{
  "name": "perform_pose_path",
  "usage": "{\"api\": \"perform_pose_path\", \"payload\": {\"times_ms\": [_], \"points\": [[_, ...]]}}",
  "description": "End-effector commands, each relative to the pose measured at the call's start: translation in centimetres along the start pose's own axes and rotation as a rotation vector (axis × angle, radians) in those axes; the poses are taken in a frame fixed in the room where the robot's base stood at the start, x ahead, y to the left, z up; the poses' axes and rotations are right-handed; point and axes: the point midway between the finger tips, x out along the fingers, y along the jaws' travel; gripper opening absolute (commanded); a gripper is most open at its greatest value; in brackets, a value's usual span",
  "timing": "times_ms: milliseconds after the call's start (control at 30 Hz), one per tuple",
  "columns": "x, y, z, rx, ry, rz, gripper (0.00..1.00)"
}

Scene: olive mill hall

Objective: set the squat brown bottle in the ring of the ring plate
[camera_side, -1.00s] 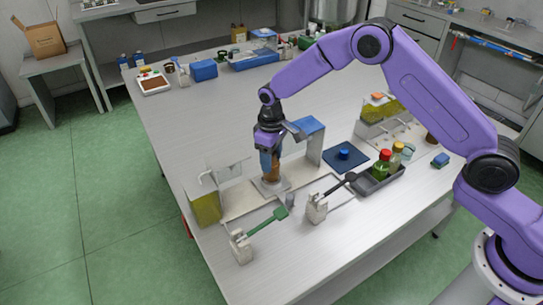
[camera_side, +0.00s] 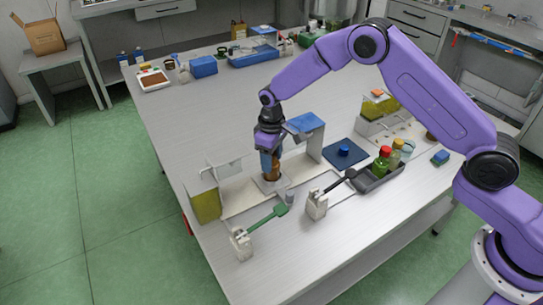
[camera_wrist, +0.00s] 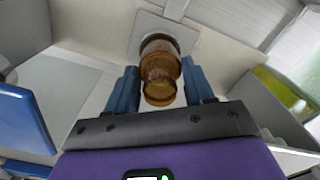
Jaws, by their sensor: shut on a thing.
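The squat brown bottle (camera_side: 273,173) is held upright between the blue fingers of my gripper (camera_side: 270,165), low over the left part of the table. In the wrist view the bottle (camera_wrist: 160,68) sits between the fingertips (camera_wrist: 160,88), its far end over the light grey ring plate (camera_wrist: 146,22). In the side view the ring plate (camera_side: 262,184) lies directly under the bottle. A dark rim shows around the bottle's far end in the wrist view. The ring is mostly hidden by the bottle, and I cannot tell whether the base is inside it or just above.
A blue-topped grey stand (camera_side: 305,123) rises close behind my gripper. A clear container with yellow-green contents (camera_side: 206,205) stands to the left. In front lie a green-handled tool (camera_side: 265,218) and a black-handled one (camera_side: 340,184) on white holders.

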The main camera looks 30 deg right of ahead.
Motion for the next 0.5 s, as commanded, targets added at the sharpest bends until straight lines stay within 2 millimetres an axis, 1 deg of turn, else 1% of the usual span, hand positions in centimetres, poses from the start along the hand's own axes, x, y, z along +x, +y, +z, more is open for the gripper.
{"api": "perform_pose_path", "payload": {"times_ms": [267, 500], "points": [[-0.02, 0.00, -0.03, 0.000, 0.001, 0.000, 0.33], [0.43, 0.00, -0.04, 0.000, 0.001, 0.000, 0.33]]}}
